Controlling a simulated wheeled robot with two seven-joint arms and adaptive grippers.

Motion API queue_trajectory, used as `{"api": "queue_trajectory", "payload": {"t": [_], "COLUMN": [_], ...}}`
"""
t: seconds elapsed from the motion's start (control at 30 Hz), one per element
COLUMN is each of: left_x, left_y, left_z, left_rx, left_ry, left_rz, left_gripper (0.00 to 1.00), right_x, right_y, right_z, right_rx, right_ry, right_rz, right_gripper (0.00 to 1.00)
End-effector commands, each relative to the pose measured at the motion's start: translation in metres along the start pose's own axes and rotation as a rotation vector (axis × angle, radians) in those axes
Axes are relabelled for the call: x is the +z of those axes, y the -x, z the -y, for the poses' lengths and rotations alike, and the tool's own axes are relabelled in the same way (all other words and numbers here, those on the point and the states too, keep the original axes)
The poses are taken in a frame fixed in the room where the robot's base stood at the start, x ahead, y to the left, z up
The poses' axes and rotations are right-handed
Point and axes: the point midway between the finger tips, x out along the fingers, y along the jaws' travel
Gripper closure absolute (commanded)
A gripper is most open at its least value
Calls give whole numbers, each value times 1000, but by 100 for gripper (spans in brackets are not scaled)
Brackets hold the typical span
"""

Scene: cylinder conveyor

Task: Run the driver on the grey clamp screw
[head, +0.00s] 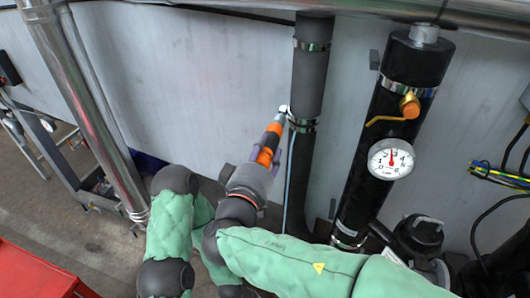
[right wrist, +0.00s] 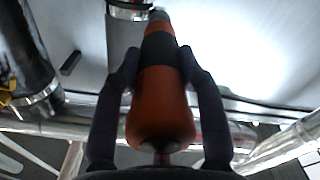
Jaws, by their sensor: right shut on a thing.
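The driver (head: 264,157), with an orange and black body, is gripped by my right gripper (head: 271,146) and points up at the lower clamp of the grey hose. In the right wrist view, both fingers of the gripper (right wrist: 158,62) press on the sides of the driver (right wrist: 160,100). The driver's tip is at the left side of this band. The clamp screw is small, and I cannot tell whether the tip sits in it. My left gripper is not visible.
A second clamp (head: 312,46) circles the hose higher up. To the right stand a black pipe (head: 358,165), a white dial gauge (head: 391,159) and an orange-handled valve (head: 409,106). A shiny metal pipe (head: 85,100) is at left. A red surface (head: 30,272) fills the lower left corner.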

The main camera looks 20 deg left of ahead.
Motion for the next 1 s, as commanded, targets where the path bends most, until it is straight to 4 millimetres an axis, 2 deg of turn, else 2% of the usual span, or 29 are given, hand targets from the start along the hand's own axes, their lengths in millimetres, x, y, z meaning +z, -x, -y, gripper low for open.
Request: {"api": "queue_trajectory", "payload": {"t": [1.0], "left_x": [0], "left_y": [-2], "left_z": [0], "left_rx": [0], "left_ry": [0], "left_rz": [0], "left_gripper": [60], "right_x": [-1], "right_y": [-10], "right_z": [-2], "right_rx": [3], "right_ry": [-3], "right_rz": [-2], "right_gripper": [100]}}
